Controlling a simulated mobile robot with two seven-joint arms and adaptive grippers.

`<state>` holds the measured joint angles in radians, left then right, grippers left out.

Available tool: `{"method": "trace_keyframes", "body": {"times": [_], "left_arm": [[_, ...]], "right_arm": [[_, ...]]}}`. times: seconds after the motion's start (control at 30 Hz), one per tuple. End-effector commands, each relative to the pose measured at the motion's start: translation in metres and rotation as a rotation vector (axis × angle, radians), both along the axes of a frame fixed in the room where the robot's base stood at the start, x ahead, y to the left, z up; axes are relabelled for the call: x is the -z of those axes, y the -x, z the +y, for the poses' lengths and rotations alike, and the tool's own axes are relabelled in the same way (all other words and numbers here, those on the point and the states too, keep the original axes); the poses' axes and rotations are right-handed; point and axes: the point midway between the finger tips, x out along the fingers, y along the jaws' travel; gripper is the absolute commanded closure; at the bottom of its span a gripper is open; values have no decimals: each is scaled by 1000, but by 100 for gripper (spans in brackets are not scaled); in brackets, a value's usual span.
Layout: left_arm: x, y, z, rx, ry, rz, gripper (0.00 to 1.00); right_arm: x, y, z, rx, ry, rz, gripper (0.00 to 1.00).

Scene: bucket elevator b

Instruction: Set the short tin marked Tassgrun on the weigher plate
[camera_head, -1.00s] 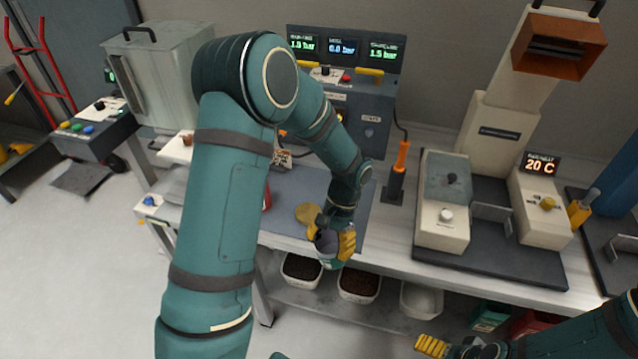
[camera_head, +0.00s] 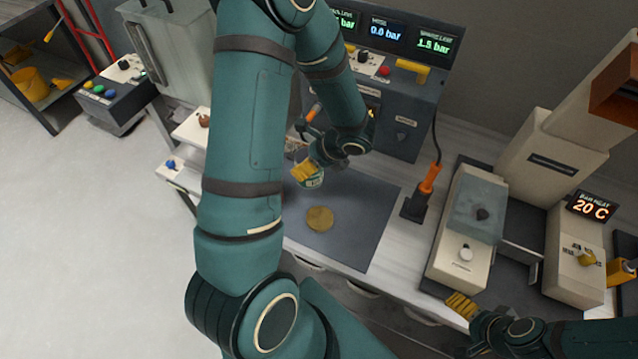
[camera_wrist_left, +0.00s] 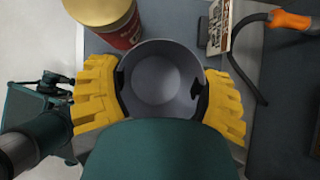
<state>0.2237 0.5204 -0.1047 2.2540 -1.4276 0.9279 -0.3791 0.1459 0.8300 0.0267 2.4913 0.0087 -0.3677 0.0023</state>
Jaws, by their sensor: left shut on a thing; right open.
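My left gripper (camera_head: 305,170) is shut on an open-topped tin (camera_head: 314,181) with a pale and green side, above the back left of the dark mat (camera_head: 365,218). In the left wrist view the yellow fingers clasp both sides of the tin (camera_wrist_left: 160,80), whose grey inside looks empty. Its label is not readable. A red tin (camera_wrist_left: 122,32) with a gold top stands close by; my arm hides it in the head view. My right gripper (camera_head: 462,306) is open and empty by the bench's front right. I cannot pick out the weigher plate with certainty.
A printed card (camera_wrist_left: 220,27) and an orange-handled tool with a cable (camera_wrist_left: 290,20) are near the held tin. The grey console (camera_head: 400,110) stands behind; an orange-handled tool (camera_head: 428,180) stands right of the mat.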

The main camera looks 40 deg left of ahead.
Motion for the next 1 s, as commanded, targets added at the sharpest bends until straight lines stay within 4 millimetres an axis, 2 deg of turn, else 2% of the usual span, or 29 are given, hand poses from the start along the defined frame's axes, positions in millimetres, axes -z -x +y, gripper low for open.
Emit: {"method": "trace_keyframes", "body": {"times": [0.03, 0.13, 0.43, 0.6, 1.0], "left_arm": [[13, 1, 0, 0, 1, 5, 58], [30, 0, 0, 0, 2, 3, 58], [55, 0, 0, -3, 1, 2, 58], [78, 0, 0, -3, 0, 2, 58], [85, 0, 0, -4, 1, -2, 58]], "right_arm": [[4, 0, 0, 0, 1, 0, 9], [7, 0, 0, 0, 1, 1, 9], [9, 0, 0, 0, 2, 0, 9], [13, 0, 1, 0, 3, 2, 9], [16, 0, 1, 0, 3, 1, 9]]}}
